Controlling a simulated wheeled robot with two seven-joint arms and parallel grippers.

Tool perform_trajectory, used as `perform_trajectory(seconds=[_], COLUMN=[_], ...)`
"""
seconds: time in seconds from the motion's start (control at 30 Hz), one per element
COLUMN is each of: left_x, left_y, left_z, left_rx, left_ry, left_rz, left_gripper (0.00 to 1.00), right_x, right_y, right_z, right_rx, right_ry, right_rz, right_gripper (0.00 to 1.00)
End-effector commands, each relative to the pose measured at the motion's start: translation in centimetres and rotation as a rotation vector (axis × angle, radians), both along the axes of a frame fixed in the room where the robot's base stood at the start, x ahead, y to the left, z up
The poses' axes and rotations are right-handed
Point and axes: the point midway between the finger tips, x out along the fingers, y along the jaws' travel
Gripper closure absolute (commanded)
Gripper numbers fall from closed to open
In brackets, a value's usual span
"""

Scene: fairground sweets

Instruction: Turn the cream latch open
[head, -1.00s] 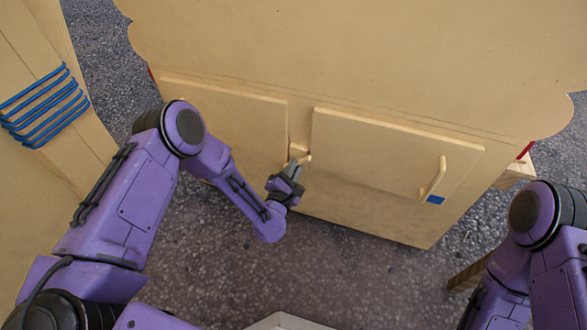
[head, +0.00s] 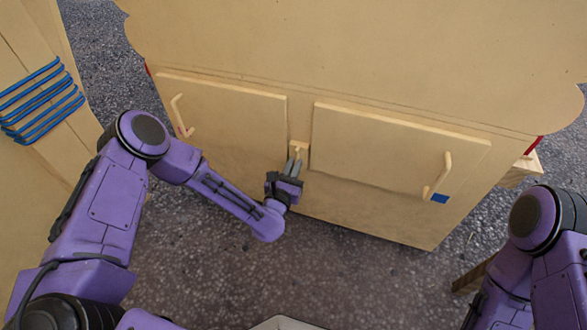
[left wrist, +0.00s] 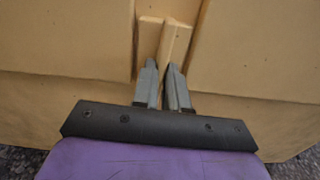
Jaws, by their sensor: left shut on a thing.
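The cream latch (head: 299,147) is a small wooden bar on the cabinet front, between the left door (head: 240,115) and the right door (head: 385,150). It stands nearly upright in the head view. In the left wrist view the latch (left wrist: 176,42) leans slightly, its lower end between the grey fingers. My left gripper (head: 295,166) is shut on the latch from below; its fingers also show in the left wrist view (left wrist: 163,70). Both doors look closed. My right arm is at the right edge, and its gripper is out of view.
The left door has a pale handle (head: 179,117), and the right door has one too (head: 439,175), with a blue patch (head: 439,198) beside it. Blue rods (head: 40,100) sit on a wooden panel at the left. The speckled floor (head: 350,270) before the cabinet is clear.

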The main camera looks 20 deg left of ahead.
Motion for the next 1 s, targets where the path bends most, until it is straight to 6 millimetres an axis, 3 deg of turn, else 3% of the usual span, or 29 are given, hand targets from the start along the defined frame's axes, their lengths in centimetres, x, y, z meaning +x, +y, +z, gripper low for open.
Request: perform_trajectory(seconds=[0.67,0.7,0.77,1.0], left_x=[-0.16,-0.17,-0.16,-0.07], left_y=[-0.03,-0.03,-0.03,-0.04], left_z=[-0.18,-0.19,-0.18,-0.08], left_rx=[-0.062,-0.062,-0.062,-0.06], left_ry=[0.007,0.007,0.007,0.005], left_rz=[-0.001,-0.001,-0.001,-0.001], left_gripper=[1.0,0.81,0.62,0.62], right_x=[-0.02,-0.02,-0.02,-0.02], right_y=[0.02,0.02,0.02,0.02], right_z=[-0.3,-0.3,-0.3,-0.3], right_rx=[0.001,0.001,0.001,0.001], right_ry=[0.001,0.001,0.001,0.001], right_rz=[-0.001,-0.001,0.0,-0.001], right_gripper=[0.57,0.57,0.57,0.57])
